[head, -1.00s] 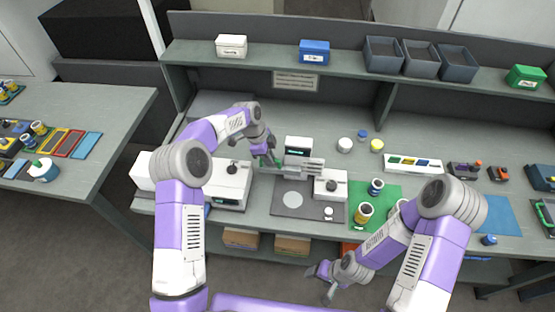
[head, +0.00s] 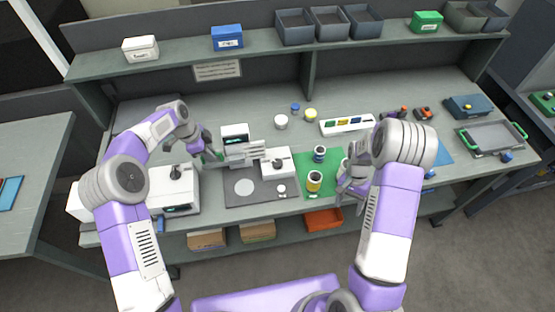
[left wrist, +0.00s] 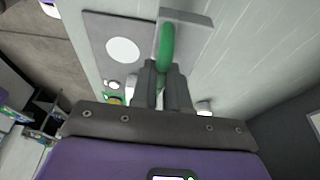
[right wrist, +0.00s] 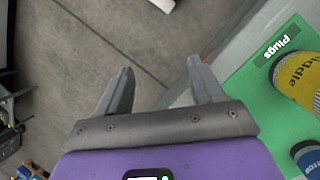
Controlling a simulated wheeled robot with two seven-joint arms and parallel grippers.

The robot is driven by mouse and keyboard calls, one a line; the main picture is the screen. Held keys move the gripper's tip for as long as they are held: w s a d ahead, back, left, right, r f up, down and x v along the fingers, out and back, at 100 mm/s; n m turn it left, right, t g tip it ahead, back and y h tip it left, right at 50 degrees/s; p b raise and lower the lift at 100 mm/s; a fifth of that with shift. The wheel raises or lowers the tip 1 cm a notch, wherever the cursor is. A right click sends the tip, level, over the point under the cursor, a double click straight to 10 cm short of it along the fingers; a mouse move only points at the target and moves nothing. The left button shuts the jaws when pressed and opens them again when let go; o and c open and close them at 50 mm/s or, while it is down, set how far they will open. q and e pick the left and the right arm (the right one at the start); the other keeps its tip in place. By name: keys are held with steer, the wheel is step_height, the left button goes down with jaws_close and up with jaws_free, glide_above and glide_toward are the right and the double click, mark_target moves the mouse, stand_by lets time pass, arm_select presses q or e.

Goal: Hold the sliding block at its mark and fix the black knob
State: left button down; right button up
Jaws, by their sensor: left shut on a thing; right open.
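My left gripper (head: 214,157) is shut on a green handle (left wrist: 166,46), which is fixed to a grey bar (left wrist: 195,22) in the left wrist view. In the head view this handle is at the left end of the light grey rails (head: 245,152). A white block (head: 278,165) with a dark knob (head: 279,161) on top sits at the right end of the rails. I cannot tell which part is the sliding block, and its mark is not legible. My right gripper (right wrist: 160,88) is open and empty, near the bench's front edge beside the green mat (right wrist: 258,92).
A grey plate with a white disc (head: 244,187) lies before the rails. A white machine (head: 173,190) with another black knob stands left. Bins line the shelf.

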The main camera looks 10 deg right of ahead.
steer(key=w+r, duration=0.1)
steer(key=r, duration=0.1)
steer(key=w+d+r, duration=0.1)
steer(key=w+r, duration=0.1)
steer(key=shift+w, duration=0.3)
steer(key=w+a+r+n+t+h, duration=0.1)
steer(key=w+a+r+n, duration=0.5)
steer(key=w, duration=0.3)
step_height(320, 180, up, 6)
steer(key=n+t, duration=0.3)
steer(key=n, duration=0.2)
glide_above(278, 162)
step_height(278, 162, down, 12)
steer(key=shift+a+r, duration=0.1)
steer(key=shift+r, duration=0.05)
steer(key=shift+s, duration=0.1)
steer(key=shift+c, duration=0.4)
steer(key=c, duration=1)
